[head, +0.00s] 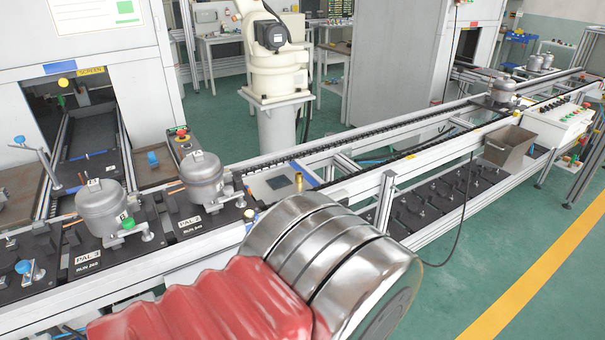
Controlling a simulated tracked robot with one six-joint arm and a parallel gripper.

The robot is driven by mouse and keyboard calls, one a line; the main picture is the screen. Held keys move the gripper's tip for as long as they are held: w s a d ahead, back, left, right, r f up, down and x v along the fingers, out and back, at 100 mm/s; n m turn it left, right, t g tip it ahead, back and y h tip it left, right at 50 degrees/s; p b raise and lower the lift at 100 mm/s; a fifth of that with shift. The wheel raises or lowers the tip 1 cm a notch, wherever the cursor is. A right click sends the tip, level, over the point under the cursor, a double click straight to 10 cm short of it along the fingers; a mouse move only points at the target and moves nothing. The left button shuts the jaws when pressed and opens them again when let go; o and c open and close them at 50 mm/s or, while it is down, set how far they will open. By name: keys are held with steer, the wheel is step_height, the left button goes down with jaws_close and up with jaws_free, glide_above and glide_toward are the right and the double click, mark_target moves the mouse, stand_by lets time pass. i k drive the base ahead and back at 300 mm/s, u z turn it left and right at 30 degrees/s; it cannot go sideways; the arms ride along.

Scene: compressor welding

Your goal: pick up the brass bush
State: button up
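My arm, with a red sleeve and shiny metal rings, fills the lower middle in front of the line. My gripper's fingers do not show. The arm hides part of the line's near side.
Grey compressors stand on black pallets (185,218) at left, one marked PAL 3. Another compressor (502,92) is far right on the line. A brown bin (508,147) and a button panel (563,122) stand at right. A white robot (275,70) stands behind. Green floor is free at lower right.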

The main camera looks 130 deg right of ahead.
mark_target(299, 175)
steer(key=z, duration=0.05)
steer(key=k, duration=2.45)
steer(key=z, duration=0.75)
steer(key=i, duration=0.5)
steer(key=u, duration=0.05)
